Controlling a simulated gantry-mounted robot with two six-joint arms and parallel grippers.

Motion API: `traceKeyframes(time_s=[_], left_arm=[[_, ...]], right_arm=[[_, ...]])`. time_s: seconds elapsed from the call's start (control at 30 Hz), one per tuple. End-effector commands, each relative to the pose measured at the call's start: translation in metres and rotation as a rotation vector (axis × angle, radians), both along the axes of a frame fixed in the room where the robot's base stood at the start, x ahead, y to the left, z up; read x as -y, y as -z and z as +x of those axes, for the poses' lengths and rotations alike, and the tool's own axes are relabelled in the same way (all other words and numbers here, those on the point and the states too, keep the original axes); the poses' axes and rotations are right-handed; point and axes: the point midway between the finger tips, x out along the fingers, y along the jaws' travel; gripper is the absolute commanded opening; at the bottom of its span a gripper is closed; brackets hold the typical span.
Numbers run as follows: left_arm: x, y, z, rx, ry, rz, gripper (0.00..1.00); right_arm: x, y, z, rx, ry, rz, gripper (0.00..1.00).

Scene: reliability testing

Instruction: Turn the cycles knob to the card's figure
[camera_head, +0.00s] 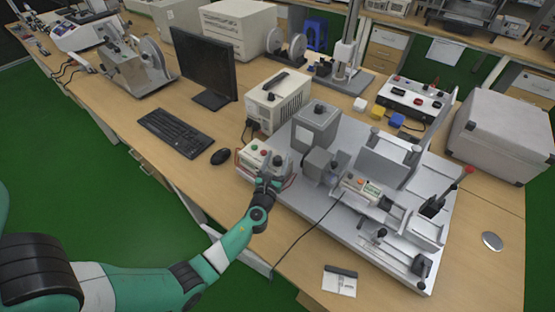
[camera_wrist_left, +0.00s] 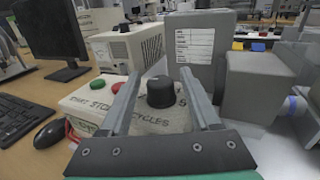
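The cycles knob (camera_wrist_left: 161,92) is a black round knob on top of a cream control box (camera_wrist_left: 92,98), with "CYCLES" lettered in front of it. The box also shows in the head view (camera_head: 250,162). My left gripper (camera_wrist_left: 160,77) is open, with its two fingers on either side of the knob and visible gaps to it. In the head view my left gripper (camera_head: 268,182) is over the box's front and partly covers it. A white card (camera_head: 340,284) lies near the table's front edge, its writing too small to read. My right gripper is not in view.
A red button (camera_wrist_left: 117,88) and a green button (camera_wrist_left: 97,84) sit left of the knob. A grey machine (camera_head: 316,128) on a metal plate stands right of the box. A mouse (camera_head: 221,156), keyboard (camera_head: 176,133) and monitor (camera_head: 206,68) are to the left.

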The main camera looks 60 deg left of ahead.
Motion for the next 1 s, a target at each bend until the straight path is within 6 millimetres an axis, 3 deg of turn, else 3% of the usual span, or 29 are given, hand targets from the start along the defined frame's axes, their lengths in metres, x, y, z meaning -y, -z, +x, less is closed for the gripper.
traceKeyframes(time_s=[0.03, 0.33, 0.67, 1.0], left_arm=[[0.0002, 0.0, -0.0001, 0.0, 0.0, 0.0, 0.52], [0.0003, 0.0, -0.0001, 0.0, 0.0, 0.0, 0.0], [-0.0001, 0.0, -0.0006, 0.0, 0.018, 0.0, 0.0], [-0.0009, 0.0004, -0.0012, 0.001, 0.154, -0.001, 0.0]], right_arm=[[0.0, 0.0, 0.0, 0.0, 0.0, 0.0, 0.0], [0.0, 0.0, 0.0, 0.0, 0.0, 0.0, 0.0], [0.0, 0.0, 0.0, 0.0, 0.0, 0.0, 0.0], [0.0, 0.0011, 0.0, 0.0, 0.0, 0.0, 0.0]])
